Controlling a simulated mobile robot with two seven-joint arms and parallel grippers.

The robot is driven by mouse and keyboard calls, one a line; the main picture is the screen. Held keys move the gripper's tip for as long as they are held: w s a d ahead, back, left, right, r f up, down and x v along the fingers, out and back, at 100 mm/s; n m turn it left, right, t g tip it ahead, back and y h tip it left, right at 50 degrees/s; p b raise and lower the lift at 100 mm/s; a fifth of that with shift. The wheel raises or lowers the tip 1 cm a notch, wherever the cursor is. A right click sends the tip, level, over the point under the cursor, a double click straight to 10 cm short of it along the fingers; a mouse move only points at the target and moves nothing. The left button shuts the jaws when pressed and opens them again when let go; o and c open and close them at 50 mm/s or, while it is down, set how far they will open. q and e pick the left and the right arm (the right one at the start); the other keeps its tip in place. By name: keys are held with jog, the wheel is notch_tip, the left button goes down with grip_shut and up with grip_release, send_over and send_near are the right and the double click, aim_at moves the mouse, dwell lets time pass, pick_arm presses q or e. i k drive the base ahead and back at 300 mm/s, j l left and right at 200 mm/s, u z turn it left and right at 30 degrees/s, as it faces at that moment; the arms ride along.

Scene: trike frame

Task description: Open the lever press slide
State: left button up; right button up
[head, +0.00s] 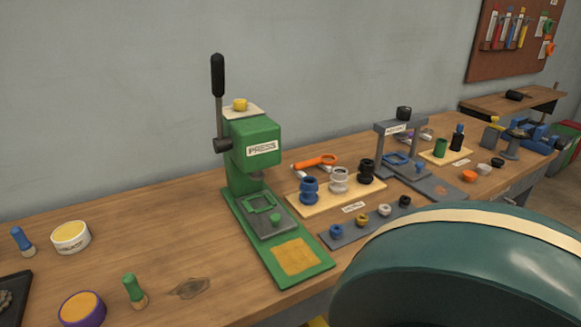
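The green lever press (257,132) stands upright on the wooden bench, with a label reading PRESS on its head. Its black-handled lever (218,78) points up on the left side. On the green base, a grey slide plate (283,227) carries a green square frame (260,203) and a small green knob (277,219). The plate lies partly under the press head, behind a yellow patch (295,256) on the base's front end. I cannot tell how far the slide is pushed in. Neither of my grippers shows in this view.
A large teal curved body (450,270) with a cream stripe blocks the lower right. Right of the press are a wooden board (325,200) with spools and a grey strip (345,237) with small rings. Tubs and brushes stand at left. Bench left of the press is mostly clear.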

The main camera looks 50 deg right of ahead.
aim_at(268, 219)
jog(key=z, duration=1.45)
jog(key=l+z, duration=0.2)
jog(key=k+l, duration=0.05)
